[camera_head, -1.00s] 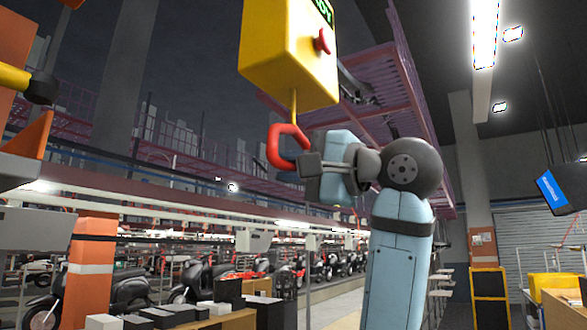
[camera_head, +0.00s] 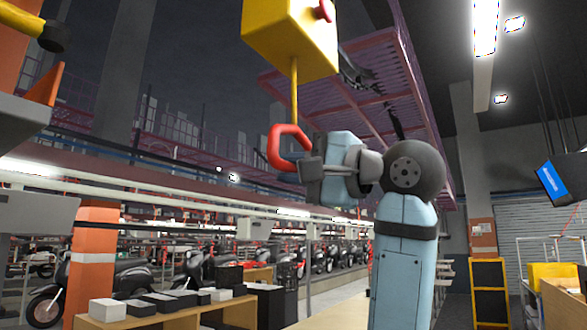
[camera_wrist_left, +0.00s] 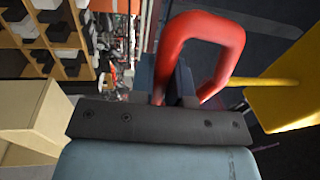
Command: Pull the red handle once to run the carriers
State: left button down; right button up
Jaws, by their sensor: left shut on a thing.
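The red handle (camera_head: 276,146) is a rounded loop hanging from a yellow cord (camera_head: 294,92) below a yellow box (camera_head: 283,35) with a red knob. My left gripper (camera_head: 300,166) is shut on the lower right part of the loop. In the left wrist view the red handle (camera_wrist_left: 203,27) rises above the dark fingers of the left gripper (camera_wrist_left: 175,80), which partly hide its near side. The yellow cord (camera_wrist_left: 277,82) runs right to the yellow box (camera_wrist_left: 285,90). The carriers cannot be made out clearly. My right gripper is not in view.
A wooden shelf (camera_head: 185,318) with grey and black boxes stands low at the left. Several scooters (camera_head: 75,285) stand behind it. A pink overhead gantry (camera_head: 350,90) spans behind the yellow box.

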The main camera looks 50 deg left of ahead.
aim_at(298, 131)
pick_arm(q)
jog(key=shift+r+p, duration=2.05)
jog(key=shift+r, duration=0.95)
jog(key=c, duration=1.1)
grip_release()
jog(key=shift+d, duration=0.1)
jog(key=v, duration=0.9)
